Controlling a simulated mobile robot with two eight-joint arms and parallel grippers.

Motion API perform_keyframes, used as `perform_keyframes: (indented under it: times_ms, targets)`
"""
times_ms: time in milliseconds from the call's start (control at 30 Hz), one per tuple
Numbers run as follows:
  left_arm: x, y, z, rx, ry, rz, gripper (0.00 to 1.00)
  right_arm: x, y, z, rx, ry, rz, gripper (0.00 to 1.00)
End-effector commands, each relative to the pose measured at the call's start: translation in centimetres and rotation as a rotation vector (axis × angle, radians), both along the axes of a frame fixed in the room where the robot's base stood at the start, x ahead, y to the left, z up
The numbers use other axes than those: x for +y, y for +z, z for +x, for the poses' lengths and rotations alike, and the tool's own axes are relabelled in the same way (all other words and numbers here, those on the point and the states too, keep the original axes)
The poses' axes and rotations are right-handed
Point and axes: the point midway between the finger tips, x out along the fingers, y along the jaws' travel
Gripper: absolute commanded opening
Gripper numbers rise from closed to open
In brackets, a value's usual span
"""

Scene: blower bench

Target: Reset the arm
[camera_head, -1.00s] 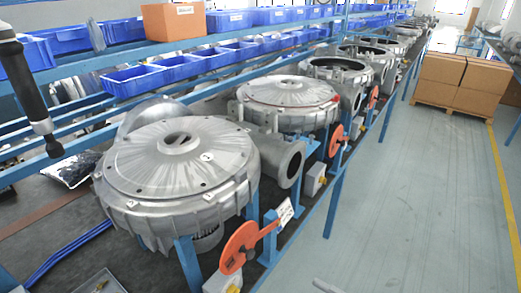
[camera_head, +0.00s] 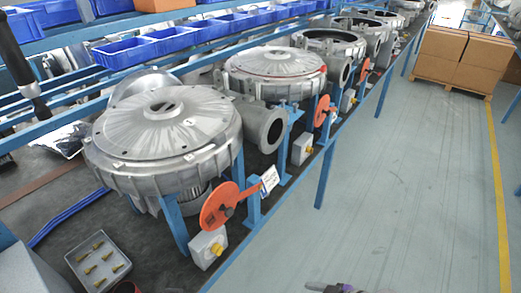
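A small dark and grey part (camera_head: 335,288) shows at the bottom edge, over the floor right of the bench. It may be the tip of my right gripper, but it is cut off and its fingers cannot be made out. My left gripper is not clearly in view. The nearest blower (camera_head: 165,135), a round grey metal housing, sits on blue supports on the bench. An orange disc (camera_head: 220,205) and a grey box with a yellow knob (camera_head: 207,247) stand at its front right.
A tray of several brass-coloured parts (camera_head: 98,262) lies at the lower left. A black tool (camera_head: 20,65) hangs at the upper left. More blowers (camera_head: 275,72) line the bench. Blue bins (camera_head: 125,52) fill the racks above. Cardboard boxes (camera_head: 463,58) stand far right; the floor between is clear.

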Motion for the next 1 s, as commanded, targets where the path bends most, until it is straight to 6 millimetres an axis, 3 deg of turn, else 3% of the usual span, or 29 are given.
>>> perform_keyframes:
  times_ms: [200,500,1000]
  targets:
    - [0.0,0.0,0.0,0.0,0.0,0.0,0.5,-2.5,-0.8,-1.6,0.248,-0.402,-0.118,0.69]
    - [0.0,0.0,0.0,0.0,0.0,0.0,0.5,-5.8,0.9,-1.9,0.263,-0.823,-0.159,0.69]
    - [0.0,0.0,0.0,0.0,0.0,0.0,0.5,-6.3,1.4,-1.8,0.253,-0.887,-0.151,0.69]
